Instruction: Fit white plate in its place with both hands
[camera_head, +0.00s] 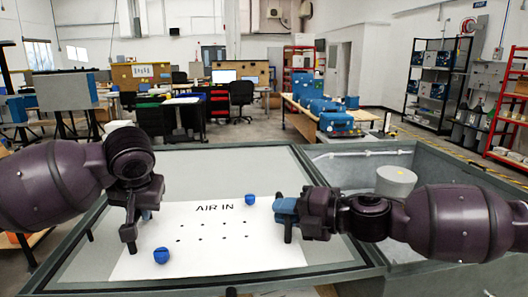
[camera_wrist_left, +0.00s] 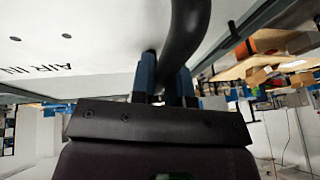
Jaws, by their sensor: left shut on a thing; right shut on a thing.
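The white plate (camera_head: 215,258), marked "AIR IN" and dotted with several small holes, is between my two grippers, over a grey panel in a dark frame. It also shows at the left of the left wrist view (camera_wrist_left: 100,30). My left gripper (camera_head: 143,212) is shut on a dark curved handle (camera_wrist_left: 183,35) at the plate's left side; its blue fingers sit on both sides of it. My right gripper (camera_head: 284,208) is shut at the plate's right side on a dark handle (camera_head: 288,234), mostly hidden by the fingers. I cannot tell whether the plate touches the panel.
One blue knob (camera_head: 161,256) is at the plate's front left, another (camera_head: 249,200) at its back right. The grey panel (camera_head: 230,168) is bare behind the plate. A grey trough with a pale cylinder (camera_head: 396,180) lies to the right, under my right arm.

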